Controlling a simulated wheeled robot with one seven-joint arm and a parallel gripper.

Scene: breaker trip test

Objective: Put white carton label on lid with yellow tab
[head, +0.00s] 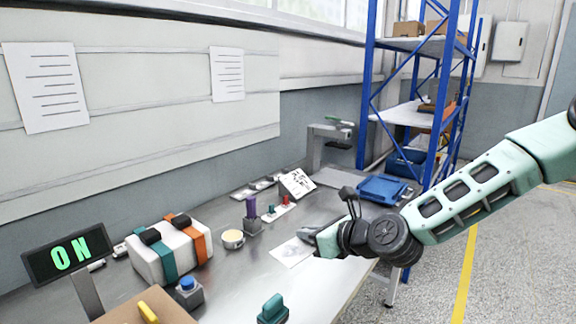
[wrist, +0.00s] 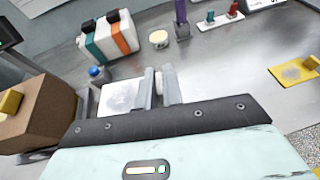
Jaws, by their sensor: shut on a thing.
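The white carton label (wrist: 122,96) is a flat pale sheet with a faint grey mark, beside my gripper fingers (wrist: 159,75) in the wrist view. In the head view the label (head: 291,251) lies at the tip of my gripper (head: 308,236). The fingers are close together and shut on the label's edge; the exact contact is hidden. A brown carton with a lid (head: 150,303) shows at the bottom left of the head view, with a yellow tab (head: 148,313) on top. In the wrist view the carton (wrist: 40,115) is at the left, apart from the label.
A white case with green and orange straps (head: 170,250), a blue button (head: 187,284) and a round yellow-topped tin (head: 232,239) stand on the metal bench. A teal-handled item (head: 272,309) is at the front. A yellow plate (wrist: 296,72) lies at right in the wrist view.

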